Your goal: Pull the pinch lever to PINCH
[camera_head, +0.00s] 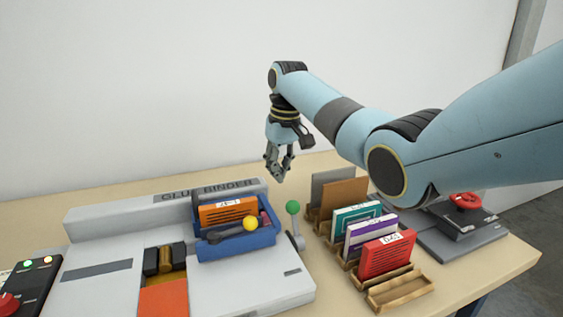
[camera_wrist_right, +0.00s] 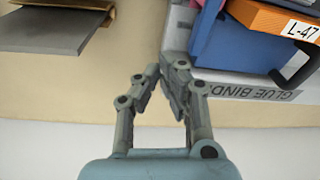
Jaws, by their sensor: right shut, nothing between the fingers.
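The glue binder (camera_head: 90,285) is a pale grey machine on the table. A lever with a green ball knob (camera_head: 293,207) stands upright at its right side. A dark lever with a yellow ball knob (camera_head: 250,223) lies across the blue tray on the binder. No label shows which is the pinch lever. My right gripper (camera_head: 275,172) points down, empty and shut, behind and above the green knob, apart from it. In the right wrist view its fingers (camera_wrist_right: 162,71) hang beside the binder's labelled back edge (camera_wrist_right: 262,94). My left gripper is out of view.
A blue tray (camera_head: 236,246) with an orange L-47 block (camera_head: 228,212) sits on the binder. Wooden racks (camera_head: 400,291) with coloured booklets stand close to the right of the green-knob lever. A device with a red knob (camera_head: 466,201) is at far right. Bare table lies behind the binder.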

